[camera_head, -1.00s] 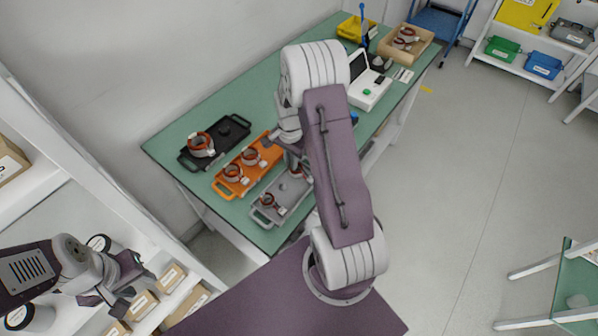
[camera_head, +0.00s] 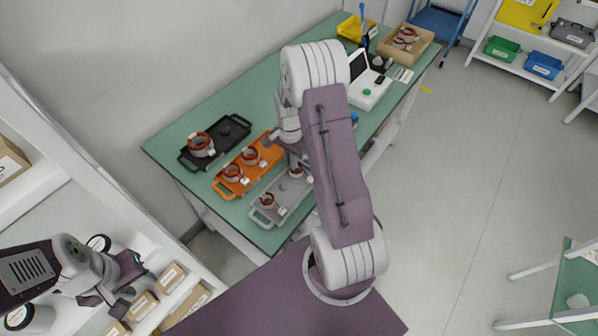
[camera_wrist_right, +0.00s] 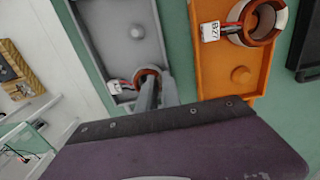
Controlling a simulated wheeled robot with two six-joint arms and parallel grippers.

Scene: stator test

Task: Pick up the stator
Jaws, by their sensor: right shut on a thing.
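The stator (camera_wrist_right: 144,73), a copper-coloured ring with a white label tag, is at the grey tray (camera_wrist_right: 90,33) in the right wrist view. My right gripper (camera_wrist_right: 156,92) is shut on this stator's ring. In the head view that stator (camera_head: 296,172) shows small beside my right arm, which partly hides the gripper. I cannot tell whether it touches the tray. Another stator (camera_head: 269,201) stands at the near end of the grey tray. My left gripper (camera_head: 125,281) is off to the left near the shelf, with no stator near it; its jaw opening is unclear.
An orange tray (camera_wrist_right: 212,83) with two stators and a black tray (camera_head: 227,127) with one stator lie beside the grey tray on the green table (camera_head: 240,95). A white device (camera_head: 371,91) and a wooden box (camera_head: 421,46) stand further back. Boxes fill the left shelf.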

